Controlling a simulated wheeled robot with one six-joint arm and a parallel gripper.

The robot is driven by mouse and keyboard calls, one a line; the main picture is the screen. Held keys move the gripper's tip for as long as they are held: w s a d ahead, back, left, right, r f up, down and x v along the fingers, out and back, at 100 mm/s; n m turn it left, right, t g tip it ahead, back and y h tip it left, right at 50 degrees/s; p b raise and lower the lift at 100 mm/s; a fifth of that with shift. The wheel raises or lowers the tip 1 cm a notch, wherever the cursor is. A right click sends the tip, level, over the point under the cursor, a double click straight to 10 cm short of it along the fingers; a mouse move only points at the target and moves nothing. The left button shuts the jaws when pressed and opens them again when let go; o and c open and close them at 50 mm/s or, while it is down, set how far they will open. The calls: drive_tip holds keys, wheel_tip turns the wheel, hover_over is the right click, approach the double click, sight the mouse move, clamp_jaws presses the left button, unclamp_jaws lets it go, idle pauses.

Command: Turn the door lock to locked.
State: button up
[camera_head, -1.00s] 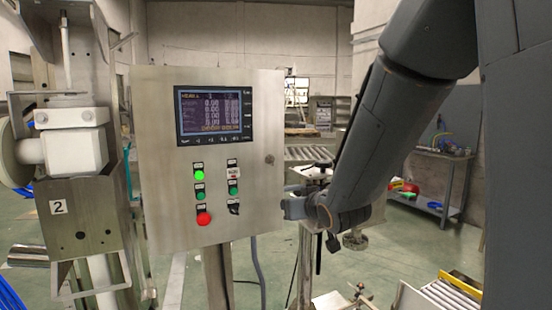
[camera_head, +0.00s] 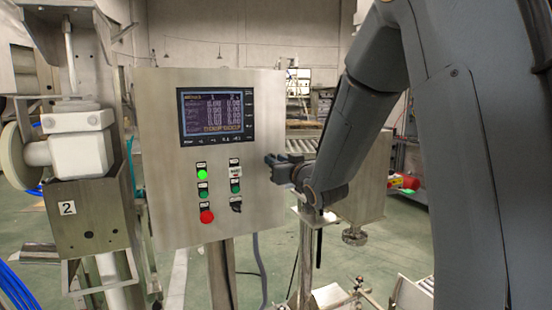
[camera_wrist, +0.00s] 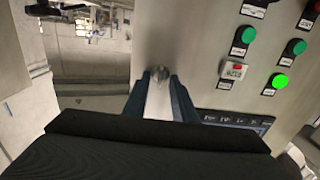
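The door lock (camera_wrist: 159,73) is a small round metal knob on the edge of the steel control cabinet (camera_head: 155,150). In the wrist view it shows between and just beyond the tips of my gripper (camera_wrist: 159,82). The two dark blue fingers stand apart, one on each side of the lock. I cannot tell whether they touch it. In the head view my gripper (camera_head: 271,164) is at the right edge of the cabinet front and hides the lock. The lock's turn position is too small to read.
The cabinet front carries a screen (camera_head: 215,116), a lit green button (camera_head: 202,174), a red button (camera_head: 207,216) and a black switch (camera_head: 236,204). A steel machine marked 2 (camera_head: 90,215) stands at left. A workbench with a red item (camera_head: 405,181) is at right.

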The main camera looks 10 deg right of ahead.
drive_tip(key=shift+w, duration=0.25)
clamp_jaws()
